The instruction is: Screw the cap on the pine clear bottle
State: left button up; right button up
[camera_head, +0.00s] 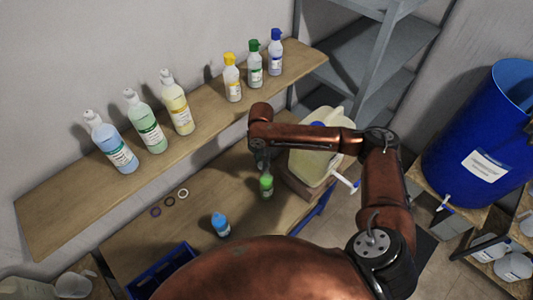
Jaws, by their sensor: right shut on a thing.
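A small bottle with green on it (266,186) stands upright on the lower wooden bench, below my right gripper; I take it for the pine clear bottle. My right gripper (262,163) points down over the bottle's top, shut on what looks like its cap. The fingers and arm hide most of the cap, so I cannot tell how it sits on the neck. My left gripper is not in view.
A blue-capped bottle (220,226) and several rings (169,200) are on the bench. A pale jug with a tap (318,160) stands close right. A blue crate (165,274) is at the front. The upper shelf (60,205) holds several bottles. A blue drum (478,145) stands right.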

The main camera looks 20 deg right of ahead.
jog(key=n+p, duration=0.1)
jog(key=n, duration=0.1)
jog(key=d+n+p, duration=0.1)
jog(key=n+p, duration=0.1)
jog(key=shift+w+d+r, duration=0.1)
jog(key=shift+d, duration=0.05)
jog(key=f+b, duration=0.1)
jog(key=f+n+b, duration=0.1)
jog(key=f, duration=0.1)
jog(key=f+n+b, duration=0.1)
jog(key=shift+d+f, duration=0.2)
jog(key=shift+d, duration=0.15)
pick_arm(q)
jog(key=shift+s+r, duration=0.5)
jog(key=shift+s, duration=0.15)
pick_arm(e)
jog(key=shift+w+f, duration=0.1)
jog(key=shift+f, duration=0.5)
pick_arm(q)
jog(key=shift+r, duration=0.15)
pick_arm(e)
jog(key=shift+f, duration=0.25)
pick_arm(q)
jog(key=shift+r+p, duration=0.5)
jog(key=shift+p, duration=0.15)
pick_arm(e)
jog(key=shift+r, duration=0.1)
